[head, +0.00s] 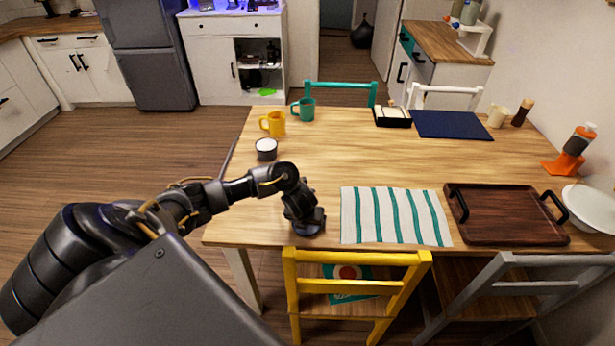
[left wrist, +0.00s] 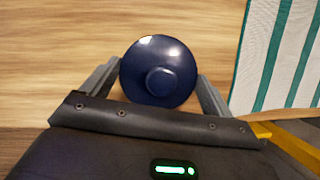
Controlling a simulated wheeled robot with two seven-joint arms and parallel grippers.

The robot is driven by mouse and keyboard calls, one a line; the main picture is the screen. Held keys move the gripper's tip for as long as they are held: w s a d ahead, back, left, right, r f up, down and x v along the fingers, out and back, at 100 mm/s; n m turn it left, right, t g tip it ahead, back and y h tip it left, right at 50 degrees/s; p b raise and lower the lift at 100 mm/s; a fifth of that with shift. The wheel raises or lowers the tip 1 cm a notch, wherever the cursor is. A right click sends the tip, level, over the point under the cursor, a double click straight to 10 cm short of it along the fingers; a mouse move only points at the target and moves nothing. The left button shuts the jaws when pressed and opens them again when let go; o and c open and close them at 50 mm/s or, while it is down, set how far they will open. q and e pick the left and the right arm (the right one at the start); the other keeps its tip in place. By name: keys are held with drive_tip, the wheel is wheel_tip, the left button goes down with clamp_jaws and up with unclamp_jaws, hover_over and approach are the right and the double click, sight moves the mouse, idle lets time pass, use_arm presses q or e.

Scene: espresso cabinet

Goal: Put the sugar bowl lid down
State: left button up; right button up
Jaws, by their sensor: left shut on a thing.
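The sugar bowl lid is a dark blue round lid with a knob; in the left wrist view the lid (left wrist: 160,58) sits between the two grey fingers. In the head view the lid (head: 312,229) shows below my left gripper (head: 306,218), near the table's front edge. My left gripper is shut on the lid. I cannot tell whether the lid touches the table. The sugar bowl (head: 266,154), dark with white sugar showing in its uncovered top, stands farther back to the left. My right gripper is not in view.
A striped cloth (head: 395,215) lies just right of the gripper. A yellow mug (head: 275,124) and a green mug (head: 304,110) stand behind the bowl. A brown tray (head: 505,215) is farther right. A yellow chair (head: 355,258) stands at the front edge. The table's middle is clear.

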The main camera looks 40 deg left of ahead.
use_arm(q)
drive_tip(key=shift+r, duration=0.1)
drive_tip(key=shift+r, duration=0.25)
wheel_tip(320, 180, up, 2)
drive_tip(key=shift+w+r+p, duration=0.1)
drive_tip(key=shift+r+p, duration=0.15)
drive_tip(key=shift+p, duration=0.2)
drive_tip(key=s+d+r+p, duration=0.4)
drive_tip(key=s+r+p, duration=0.5)
drive_tip(key=s+p, duration=0.2)
drive_tip(key=shift+s+d+r+p, duration=0.2)
drive_tip(key=shift+s+r+p, duration=0.15)
drive_tip(key=shift+s, duration=0.9)
